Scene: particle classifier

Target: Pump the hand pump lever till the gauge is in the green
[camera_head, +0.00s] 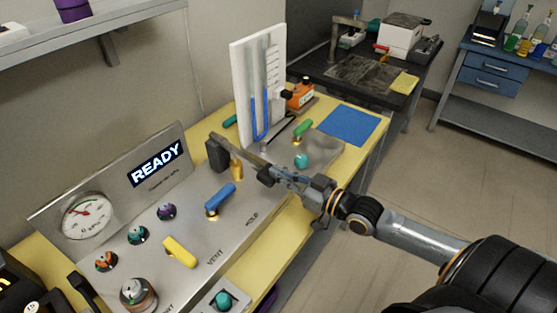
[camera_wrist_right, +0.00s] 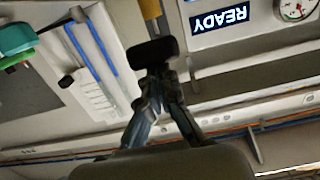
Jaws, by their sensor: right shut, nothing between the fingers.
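The hand pump lever (camera_head: 240,149) is a flat grey bar running from a black block (camera_head: 217,154), above a brass post (camera_head: 236,169), toward my right gripper. My right gripper (camera_head: 272,176) is shut and empty, with its fingertips right at the dark near end of the bar. In the wrist view the shut fingertips (camera_wrist_right: 158,78) are against or just short of a black grip (camera_wrist_right: 153,51); I cannot tell if they touch. The round gauge (camera_head: 87,216) is on the panel at the left. Its needle points up and left; the zone is too small to read. My left gripper is not in view.
A READY display (camera_head: 156,164) is beside the gauge. The metal panel carries a blue handle (camera_head: 220,196), a yellow handle (camera_head: 180,252) and several knobs. A white tube board (camera_head: 258,80) stands behind the lever. A blue mat (camera_head: 347,124) lies clear on the yellow bench.

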